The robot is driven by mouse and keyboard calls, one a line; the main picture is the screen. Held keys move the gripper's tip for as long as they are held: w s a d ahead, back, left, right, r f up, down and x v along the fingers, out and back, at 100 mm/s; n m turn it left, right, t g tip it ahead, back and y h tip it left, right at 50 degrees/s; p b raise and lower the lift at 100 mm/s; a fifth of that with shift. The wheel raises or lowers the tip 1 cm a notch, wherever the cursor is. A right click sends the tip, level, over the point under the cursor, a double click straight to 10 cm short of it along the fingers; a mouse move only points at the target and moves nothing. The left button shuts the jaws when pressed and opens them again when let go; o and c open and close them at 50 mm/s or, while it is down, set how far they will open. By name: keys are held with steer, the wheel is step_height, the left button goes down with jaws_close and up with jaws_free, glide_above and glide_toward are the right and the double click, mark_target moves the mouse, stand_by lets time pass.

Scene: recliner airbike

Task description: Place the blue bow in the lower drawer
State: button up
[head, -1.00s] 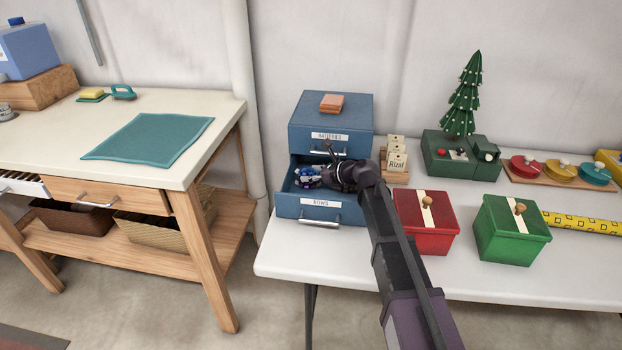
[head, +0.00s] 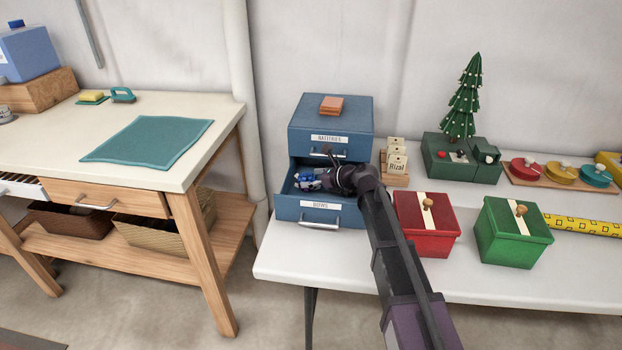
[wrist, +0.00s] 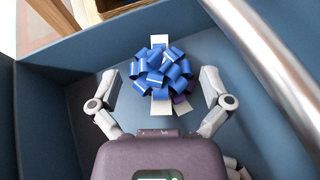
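The blue bow (wrist: 162,70), with loops and pale tails, lies inside the open lower drawer (head: 305,211) of the blue cabinet, labelled "BOWS". The bow also shows in the head view (head: 305,179), partly hidden by my arm. My gripper (wrist: 160,84) reaches down into the drawer. In the wrist view its two fingers are spread on either side of the bow, with gaps between them and the loops. A small purple bit shows at the bow's lower right; I cannot tell what it belongs to.
The upper drawer (head: 329,149), labelled "BATTERIES", is shut above the open one. The drawer walls stand close around my gripper. A card holder (head: 396,166), a red box (head: 425,235) and a green box (head: 508,245) stand to the right on the white table (head: 345,257).

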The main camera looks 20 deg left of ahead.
steer(key=shift+r, duration=0.15)
steer(key=shift+r+p, duration=0.4)
steer(key=shift+p, duration=0.15)
steer(key=p+v, duration=0.4)
steer(key=v, duration=0.8)
steer(key=shift+f, duration=0.25)
steer(key=shift+c, duration=0.2)
stand_by(0.6)
